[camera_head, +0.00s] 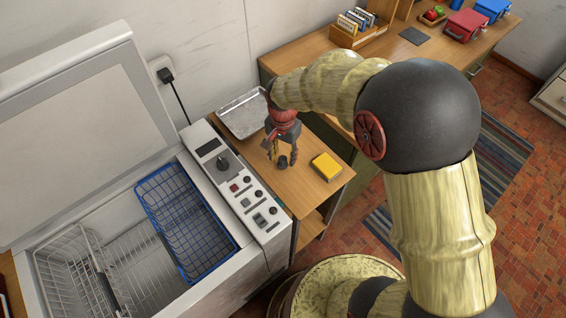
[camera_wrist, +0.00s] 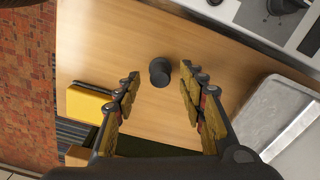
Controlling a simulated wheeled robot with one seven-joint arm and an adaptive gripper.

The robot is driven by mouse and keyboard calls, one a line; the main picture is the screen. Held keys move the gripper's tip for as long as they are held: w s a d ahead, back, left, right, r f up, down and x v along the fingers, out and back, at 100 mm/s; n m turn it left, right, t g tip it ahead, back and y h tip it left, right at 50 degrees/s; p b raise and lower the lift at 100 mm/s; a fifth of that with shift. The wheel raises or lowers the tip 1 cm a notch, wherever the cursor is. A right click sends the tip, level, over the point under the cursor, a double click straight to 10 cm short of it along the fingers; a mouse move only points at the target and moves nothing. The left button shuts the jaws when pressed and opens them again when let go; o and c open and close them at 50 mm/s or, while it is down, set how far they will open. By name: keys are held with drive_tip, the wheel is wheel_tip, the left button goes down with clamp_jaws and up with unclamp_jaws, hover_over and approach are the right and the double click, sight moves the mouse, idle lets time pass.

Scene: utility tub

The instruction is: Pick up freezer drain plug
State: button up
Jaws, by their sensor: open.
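The freezer drain plug (camera_wrist: 159,72) is a small dark grey, round-topped piece standing on the wooden side table. In the wrist view it lies a little ahead of and between the fingertips, not visibly touched. In the head view the plug (camera_head: 282,162) shows just below my gripper (camera_head: 282,152). My gripper is open, with yellow-padded fingers spread on both sides in the wrist view (camera_wrist: 158,80), pointing down toward the table. Nothing is held between the fingers.
A yellow sponge-like block (camera_head: 326,166) lies right of the plug. A metal tray (camera_head: 243,114) lies behind it. The open chest freezer with a blue wire basket (camera_head: 186,220) and its control panel (camera_head: 238,188) stand at left. Bare tabletop surrounds the plug.

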sight(283, 157)
wheel_tip(283, 157, down, 4)
drive_tip(key=shift+w+r+b, duration=0.15)
drive_tip(key=shift+b, duration=0.25)
drive_tip(key=c, duration=0.3)
drive_tip(key=c, duration=0.7)
